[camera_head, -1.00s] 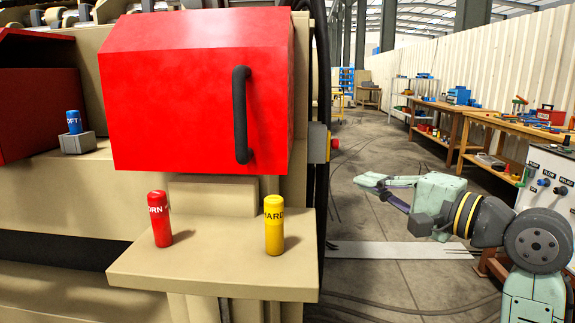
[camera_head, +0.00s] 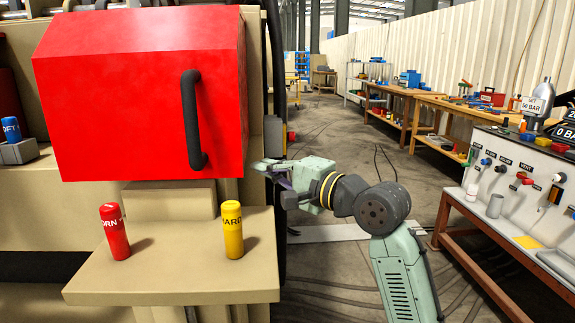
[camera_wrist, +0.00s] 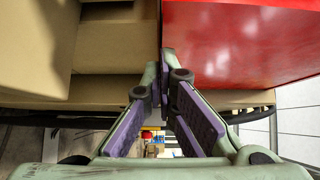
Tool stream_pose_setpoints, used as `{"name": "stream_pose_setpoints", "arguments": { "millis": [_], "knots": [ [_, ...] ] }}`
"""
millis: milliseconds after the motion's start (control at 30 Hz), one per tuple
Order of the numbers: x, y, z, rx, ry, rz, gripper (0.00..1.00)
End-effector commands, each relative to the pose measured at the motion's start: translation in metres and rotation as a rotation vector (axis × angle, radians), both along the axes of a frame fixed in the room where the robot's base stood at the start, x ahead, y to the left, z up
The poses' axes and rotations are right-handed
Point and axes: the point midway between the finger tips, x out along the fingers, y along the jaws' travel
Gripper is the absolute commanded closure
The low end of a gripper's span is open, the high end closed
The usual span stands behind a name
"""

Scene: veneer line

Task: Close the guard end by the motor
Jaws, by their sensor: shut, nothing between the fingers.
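The red guard end (camera_head: 125,95) is a box-like hood on the beige machine, with a vertical black handle (camera_head: 192,120) on its front near the right edge. My gripper (camera_head: 265,165) is just right of the guard in the head view, near the machine's right edge. It is shut and empty. In the wrist view my gripper (camera_wrist: 167,70) points at the seam between the red guard (camera_wrist: 245,40) and beige surfaces. I cannot tell whether the fingertips touch anything. The handle does not show in the wrist view, and I cannot identify the motor.
A beige shelf (camera_head: 180,275) below the guard bears a red cylinder (camera_head: 114,231) and a yellow cylinder (camera_head: 232,229). A blue cylinder (camera_head: 11,130) stands at far left. A control bench (camera_head: 520,170) is at right, workbenches behind. The floor aisle between is open.

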Motion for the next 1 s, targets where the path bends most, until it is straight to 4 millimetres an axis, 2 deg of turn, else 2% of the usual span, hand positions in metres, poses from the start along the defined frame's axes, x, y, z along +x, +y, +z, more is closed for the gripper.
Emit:
{"name": "stream_pose_setpoints", "arguments": {
  "millis": [433,733,1000],
  "knots": [
    [0.0,0.007,-0.001,0.001,0.001,0.0,1.0],
    [-0.001,0.048,0.0,0.0,0.001,0.006,1.0],
    [0.0,0.05,-0.001,0.0,0.001,0.0,1.0]
  ]
}}
